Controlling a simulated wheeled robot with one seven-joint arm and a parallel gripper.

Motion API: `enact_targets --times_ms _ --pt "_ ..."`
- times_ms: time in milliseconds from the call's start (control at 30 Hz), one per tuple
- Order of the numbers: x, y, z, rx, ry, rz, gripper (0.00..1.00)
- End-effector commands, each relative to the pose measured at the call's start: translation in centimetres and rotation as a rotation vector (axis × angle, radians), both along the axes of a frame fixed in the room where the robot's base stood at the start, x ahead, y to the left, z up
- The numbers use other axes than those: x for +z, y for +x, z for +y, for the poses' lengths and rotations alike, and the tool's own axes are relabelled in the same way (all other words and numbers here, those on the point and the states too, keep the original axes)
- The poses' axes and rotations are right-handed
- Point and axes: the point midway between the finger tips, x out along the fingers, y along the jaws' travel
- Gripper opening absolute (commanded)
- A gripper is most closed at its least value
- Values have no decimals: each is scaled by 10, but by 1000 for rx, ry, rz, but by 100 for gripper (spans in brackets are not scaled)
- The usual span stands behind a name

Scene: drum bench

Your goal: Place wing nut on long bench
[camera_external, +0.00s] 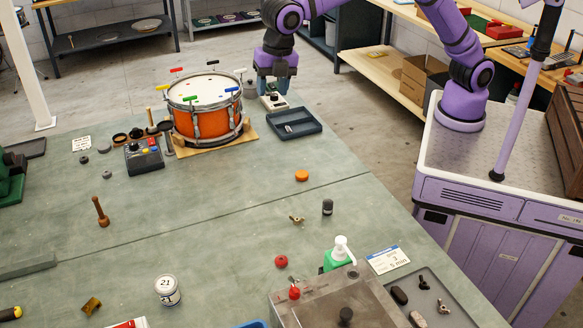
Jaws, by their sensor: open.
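My purple arm reaches in from the upper right. My gripper (274,90) is open and points down at the far side of the long bench (235,230), just right of the orange drum. Its fingertips are over or beside a small pale device (273,103); I cannot tell whether they touch it. A small brass-coloured wing nut (297,219) lies on the green-grey bench top near the middle. Dark winged pieces, perhaps wing nuts (443,306), lie in a grey tray (468,322) at the lower right. Nothing visible is held.
The orange drum (205,108) stands on a wooden board, with a blue-grey tray (309,119) to its right. An orange puck (302,175), a dark cylinder (327,207) and a green pump bottle (338,255) stand around the brass nut. The bench's middle left is mostly clear.

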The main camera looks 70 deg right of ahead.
Motion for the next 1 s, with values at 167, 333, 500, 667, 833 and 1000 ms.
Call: enact_targets --times_ms 167,333,500,667,833,1000 --pt "56 11 -90 -252 45 -23 47" --pt "95 6 -175 -496 91 -40 47" --pt "123 -13 -258 -744 142 -56 47" --pt "140 -44 -332 -978 199 -69 47" --pt "146 -86 -402 -1227 264 -81 47" --pt "141 -137 -462 -1475 340 -89 47"
